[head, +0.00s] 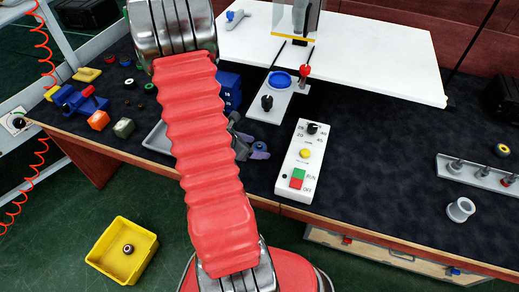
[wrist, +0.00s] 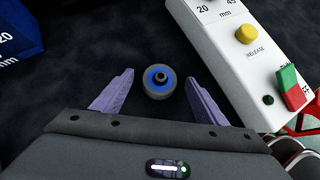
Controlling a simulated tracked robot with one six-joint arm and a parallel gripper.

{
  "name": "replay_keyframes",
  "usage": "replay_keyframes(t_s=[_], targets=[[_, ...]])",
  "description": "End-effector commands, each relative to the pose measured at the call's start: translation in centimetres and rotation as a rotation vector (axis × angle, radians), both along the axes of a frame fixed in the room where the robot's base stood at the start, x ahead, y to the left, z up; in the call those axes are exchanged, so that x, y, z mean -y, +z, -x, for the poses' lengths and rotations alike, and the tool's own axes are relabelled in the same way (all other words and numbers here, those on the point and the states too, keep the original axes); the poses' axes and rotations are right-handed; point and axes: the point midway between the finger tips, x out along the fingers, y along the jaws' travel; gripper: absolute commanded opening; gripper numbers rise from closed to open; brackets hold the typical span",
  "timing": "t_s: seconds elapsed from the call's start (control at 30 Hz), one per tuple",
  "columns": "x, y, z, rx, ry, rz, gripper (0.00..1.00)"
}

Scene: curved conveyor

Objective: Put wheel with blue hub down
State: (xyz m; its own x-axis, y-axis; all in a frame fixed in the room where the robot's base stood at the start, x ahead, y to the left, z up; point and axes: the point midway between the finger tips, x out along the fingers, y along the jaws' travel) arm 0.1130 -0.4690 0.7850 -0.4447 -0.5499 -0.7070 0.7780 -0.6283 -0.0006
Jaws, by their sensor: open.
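The wheel with blue hub (wrist: 159,81) shows in the wrist view, a grey wheel with a blue ring and dark centre. It is on the dark table top, hub facing the camera. My gripper (wrist: 159,84) is open, with its two purple fingers on either side of the wheel and a visible gap to each. In the head view my gripper (head: 255,146) is mostly hidden behind my red arm, and a bit of blue shows near the fingers, left of the control box.
A white control box (head: 302,160) stands close on the right. Blue bins (head: 229,92) stand behind my arm. A grey cylinder (head: 460,209) and a rack with pegs (head: 480,172) are at the right. A yellow bin (head: 105,257) holding a wheel is on the floor.

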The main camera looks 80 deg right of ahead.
Motion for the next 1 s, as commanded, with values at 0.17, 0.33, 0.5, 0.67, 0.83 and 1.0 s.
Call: replay_keyframes(t_s=[0.17, 0.33, 0.5, 0.67, 0.83, 1.0], targets=[[0.22, -0.27, 0.14, 0.000, 0.001, 0.000, 0.66], [0.21, -0.25, 0.13, 0.000, 0.001, 0.000, 0.66], [0.21, -0.24, 0.14, 0.001, 0.001, 0.000, 0.66], [0.21, -0.24, 0.14, 0.001, 0.001, 0.000, 0.62], [0.21, -0.23, 0.16, 0.001, 0.001, 0.000, 0.50], [0.21, -0.23, 0.16, 0.001, 0.001, 0.000, 0.38]])
